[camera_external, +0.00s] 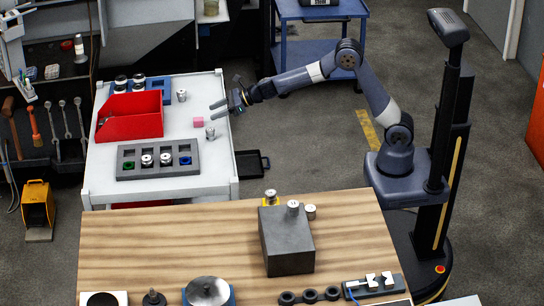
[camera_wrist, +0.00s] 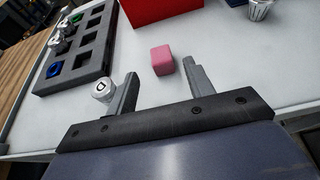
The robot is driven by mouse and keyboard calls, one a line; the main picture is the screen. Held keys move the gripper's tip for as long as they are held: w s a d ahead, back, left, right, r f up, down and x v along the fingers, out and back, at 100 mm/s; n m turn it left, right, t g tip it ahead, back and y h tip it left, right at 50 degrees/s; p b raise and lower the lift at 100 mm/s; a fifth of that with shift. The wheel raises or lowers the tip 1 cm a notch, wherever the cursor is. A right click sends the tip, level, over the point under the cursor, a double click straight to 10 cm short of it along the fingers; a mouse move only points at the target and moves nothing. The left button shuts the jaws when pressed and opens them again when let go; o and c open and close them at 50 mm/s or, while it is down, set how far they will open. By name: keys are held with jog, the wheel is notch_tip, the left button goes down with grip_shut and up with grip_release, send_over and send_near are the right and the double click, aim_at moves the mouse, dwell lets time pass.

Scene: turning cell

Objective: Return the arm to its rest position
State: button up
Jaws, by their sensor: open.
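My gripper (camera_external: 220,104) is open at the right edge of the white cart (camera_external: 215,165), with my arm reaching left from its base. The wrist view shows its two fingers (camera_wrist: 162,88) apart with nothing held between them. A pink block (camera_external: 198,121) lies on the cart just beyond the fingertips; it also shows in the wrist view (camera_wrist: 162,60). A small metal part (camera_external: 210,133) stands on the cart near the block. In the wrist view a round metal part (camera_wrist: 104,88) is beside the left finger; I cannot tell whether they touch.
A red bin (camera_external: 130,115) and a dark tray (camera_external: 128,165) with metal parts and coloured rings are on the cart. A wooden table (camera_external: 160,235) with a grey block (camera_external: 287,243) stands in front. A blue cart (camera_external: 320,10) is behind my arm. Open floor lies between.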

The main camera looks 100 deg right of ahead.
aim_at(201, 120)
jog(key=v, duration=0.4)
jog(key=x, duration=0.4)
jog(key=p+x, duration=0.1)
jog(key=x, duration=0.3)
jog(key=p+x, duration=0.1)
jog(key=x, duration=0.3)
jog(key=shift+f, duration=0.35)
jog(key=shift+r+p, duration=3.3)
jog(key=shift+r, duration=4.45)
jog(key=a+n+y, duration=0.3)
jog(key=a, duration=1.3)
jog(key=shift+w+g, duration=0.3)
jog(key=shift+w, duration=0.1)
jog(key=shift+a, duration=0.1)
